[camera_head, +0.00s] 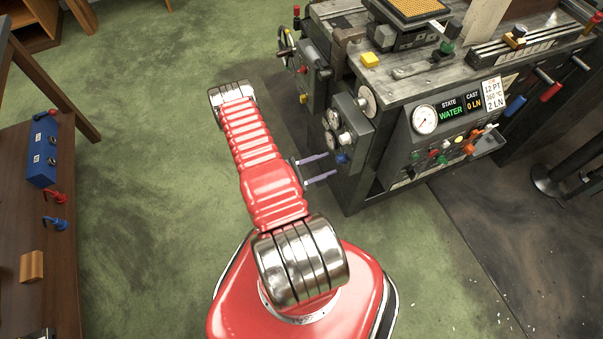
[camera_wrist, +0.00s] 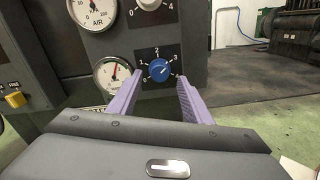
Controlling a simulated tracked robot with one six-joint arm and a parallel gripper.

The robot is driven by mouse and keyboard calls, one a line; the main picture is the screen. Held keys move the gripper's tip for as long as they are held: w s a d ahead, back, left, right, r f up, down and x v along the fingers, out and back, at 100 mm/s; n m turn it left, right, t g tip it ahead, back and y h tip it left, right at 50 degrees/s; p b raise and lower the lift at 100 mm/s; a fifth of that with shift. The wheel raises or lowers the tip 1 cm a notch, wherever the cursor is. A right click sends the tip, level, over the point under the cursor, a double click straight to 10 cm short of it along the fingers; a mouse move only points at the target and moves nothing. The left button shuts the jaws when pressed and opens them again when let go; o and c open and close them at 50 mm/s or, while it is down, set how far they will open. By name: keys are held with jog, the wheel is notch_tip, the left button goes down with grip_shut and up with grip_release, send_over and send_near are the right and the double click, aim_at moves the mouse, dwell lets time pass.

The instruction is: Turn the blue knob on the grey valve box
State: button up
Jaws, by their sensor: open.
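The blue knob (camera_wrist: 159,69) sits on a dark dial plate with numbers around it, on the front of the grey valve box (camera_wrist: 196,30). In the wrist view its white pointer mark points up and to the right. In the head view the blue knob (camera_head: 342,158) is low on the grey valve box (camera_head: 352,112), at the machine's left end. My gripper (camera_wrist: 158,86) is open, with its two purple fingers apart on either side of the knob in the picture. In the head view my gripper (camera_head: 332,166) points at the knob from the left. I cannot tell whether the fingers touch it.
A white knob (camera_wrist: 149,4) is above the blue one. Two gauges, one marked AIR (camera_wrist: 92,10) and a lower one (camera_wrist: 113,75), are to the left, with a yellow padlock-like part (camera_wrist: 16,98) further left. A wooden shelf (camera_head: 30,220) stands at the far left; green floor lies between.

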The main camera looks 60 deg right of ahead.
jog(key=v, duration=0.9)
jog(key=shift+w+a, duration=0.2)
jog(key=shift+a, duration=0.05)
jog(key=shift+f, duration=0.1)
dwell(0.4)
jog(key=s+a+r+m+g+y, duration=0.1)
jog(key=s+a+m+g+y, duration=0.1)
jog(key=s+a+y, duration=0.4)
jog(key=w+a+r+m+t+y, duration=0.25)
jog(key=w+a+r, duration=0.35)
jog(key=r, duration=0.3)
jog(key=w+a+r+m+t+y, duration=0.1)
jog(key=w+a+r+t+y, duration=0.1)
jog(key=w+a+r+t, duration=0.5)
jog(key=w+a+r+m+g+y, duration=0.15)
jog(key=w+a+r, duration=0.3)
jog(key=r, duration=0.75)
jog(key=a+r+t, duration=0.3)
jog(key=a+r, duration=0.1)
jog(key=r, duration=0.3)
jog(key=s+a+r+t+y, duration=0.1)
jog(key=a+r+t, duration=0.3)
jog(key=r, duration=0.4)
jog(key=a+r+t, duration=0.4)
jog(key=a+r, duration=0.1)
jog(key=r, duration=0.2)
jog(key=shift+s+r+n+y, duration=0.2)
jog(key=shift+r+n+y, duration=0.1)
jog(key=shift+r, duration=0.1)
